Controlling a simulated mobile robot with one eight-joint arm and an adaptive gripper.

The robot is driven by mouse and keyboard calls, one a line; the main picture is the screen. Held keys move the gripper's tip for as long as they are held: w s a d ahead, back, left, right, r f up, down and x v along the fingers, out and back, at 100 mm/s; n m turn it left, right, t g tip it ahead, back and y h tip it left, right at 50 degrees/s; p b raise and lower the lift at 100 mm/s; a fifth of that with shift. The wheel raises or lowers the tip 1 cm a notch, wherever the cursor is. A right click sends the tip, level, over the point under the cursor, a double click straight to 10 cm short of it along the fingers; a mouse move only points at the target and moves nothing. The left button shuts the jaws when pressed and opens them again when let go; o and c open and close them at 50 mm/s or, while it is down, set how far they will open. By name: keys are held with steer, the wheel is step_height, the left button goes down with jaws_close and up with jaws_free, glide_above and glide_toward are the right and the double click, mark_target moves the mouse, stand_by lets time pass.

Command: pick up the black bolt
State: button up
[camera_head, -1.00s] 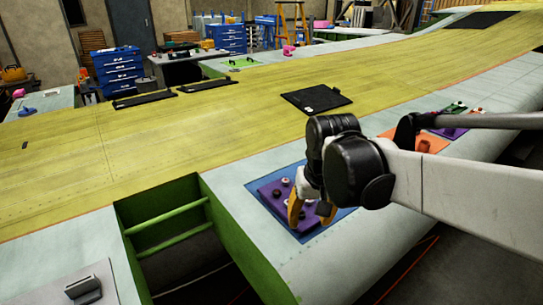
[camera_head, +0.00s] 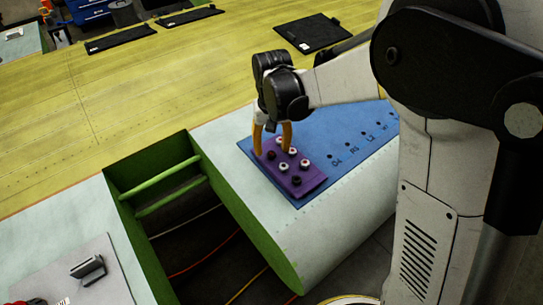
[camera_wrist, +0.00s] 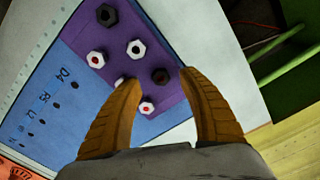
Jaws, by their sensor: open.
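My gripper (camera_head: 272,151) points down over the far end of the block, open and holding nothing.
Several white bolts (camera_head: 283,166) stand close by on the purple block (camera_head: 312,184); one is partly hidden by a finger. The block lies on a blue plate (camera_head: 345,133) with labelled holes. An open green-walled bay (camera_head: 150,165) lies to the left.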

mark_target(271, 154)
steer(key=f, duration=0.3)
steer(key=shift+w+a+f, duration=0.1)
steer(key=shift+w+f, duration=0.1)
steer(key=shift+w, duration=0.05)
steer(key=shift+s, duration=0.1)
jaws_close()
steer(key=shift+r, duration=0.15)
step_height(271, 154, up, 4)
steer(key=shift+r, duration=0.1)
steer(key=s+d+r+p, duration=0.1)
steer(key=s+d+r, duration=0.5)
steer(key=d, duration=0.3)
steer(key=shift+s+r, duration=0.3)
steer(key=shift+s, duration=0.4)
